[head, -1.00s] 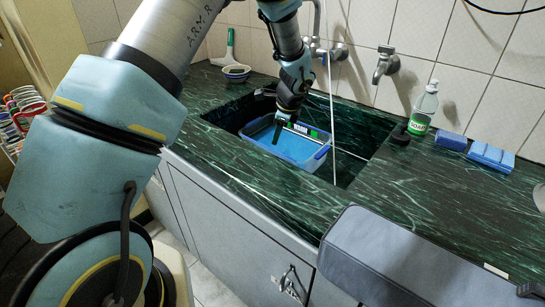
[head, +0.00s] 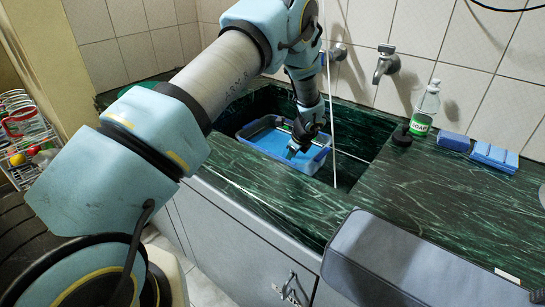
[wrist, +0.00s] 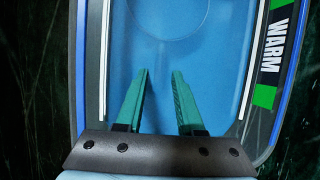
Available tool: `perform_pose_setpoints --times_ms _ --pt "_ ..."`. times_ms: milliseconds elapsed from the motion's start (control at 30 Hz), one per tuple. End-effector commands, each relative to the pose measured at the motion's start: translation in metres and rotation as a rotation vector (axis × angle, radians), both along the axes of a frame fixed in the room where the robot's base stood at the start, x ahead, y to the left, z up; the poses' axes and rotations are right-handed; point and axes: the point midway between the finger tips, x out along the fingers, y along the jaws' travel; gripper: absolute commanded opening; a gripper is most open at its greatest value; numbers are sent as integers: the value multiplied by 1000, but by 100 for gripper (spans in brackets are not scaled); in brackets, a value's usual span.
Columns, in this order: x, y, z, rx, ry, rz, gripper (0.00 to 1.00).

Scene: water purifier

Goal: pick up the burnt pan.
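I see no pan that I can make out for certain in either view. A blue tub (head: 318,161) marked "WARM" sits in the sunken sink; its light-blue inside (wrist: 215,60) fills most of the wrist view. A faint round outline shows at the top of that inside, and I cannot tell what it is. My gripper (head: 293,153) is over the right part of the tub, pointing down. In the wrist view its two green fingers (wrist: 161,72) stand apart with nothing between them.
A dark green marble counter (head: 440,190) surrounds the sink. A soap bottle (head: 425,108), a small black object (head: 402,136) and blue sponges (head: 493,156) stand at the back right. A tap (head: 385,64) juts from the tiled wall. A wire rack (head: 25,135) is at far left.

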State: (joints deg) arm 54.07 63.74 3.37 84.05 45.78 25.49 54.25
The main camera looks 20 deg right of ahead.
Motion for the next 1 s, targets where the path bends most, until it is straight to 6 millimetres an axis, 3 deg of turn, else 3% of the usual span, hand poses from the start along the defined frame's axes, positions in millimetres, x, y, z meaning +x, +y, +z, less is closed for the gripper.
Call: perform_pose_setpoints --times_ms 233,533,867,1000 --pt "14 1 -27 0 0 2 37" --pt "16 1 -31 -1 0 2 37" --pt "16 1 -31 -1 0 2 0" --pt "16 1 -31 -1 0 2 0"
